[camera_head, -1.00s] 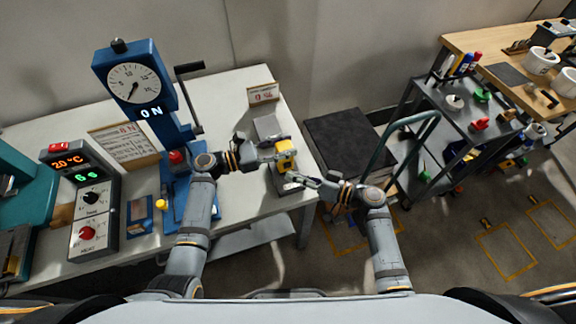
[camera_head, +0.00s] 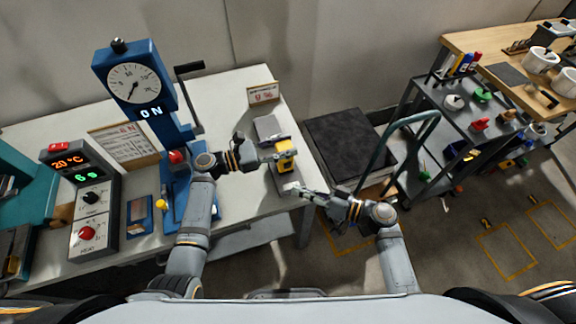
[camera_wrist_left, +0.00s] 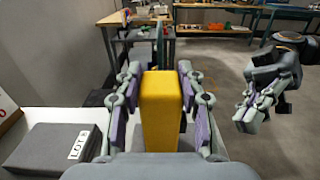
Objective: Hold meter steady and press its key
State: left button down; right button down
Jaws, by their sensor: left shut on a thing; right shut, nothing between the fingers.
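The yellow meter (camera_head: 285,156) is held above the right end of the white table. My left gripper (camera_head: 276,156) is shut on it. In the left wrist view the meter (camera_wrist_left: 161,110) stands upright between both fingers, its yellow back towards that camera; its key is hidden there. In the head view the key is too small to make out. My right gripper (camera_head: 292,188) is shut and empty, below and slightly right of the meter and apart from it. It also shows in the left wrist view (camera_wrist_left: 246,115), well to the right of the meter.
A grey block labelled LOT 8 (camera_wrist_left: 58,146) lies on the table (camera_head: 226,98) near the meter. A blue press with a dial (camera_head: 135,84) and a control box (camera_head: 93,205) stand to the left.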

pick_arm(q)
jog(key=c, duration=0.7)
grip_release()
jog(key=shift+c, duration=0.2)
jog(key=shift+a, duration=0.1)
jog(key=v, duration=1.1)
jog(key=shift+a, duration=0.35)
jog(key=shift+s, duration=0.15)
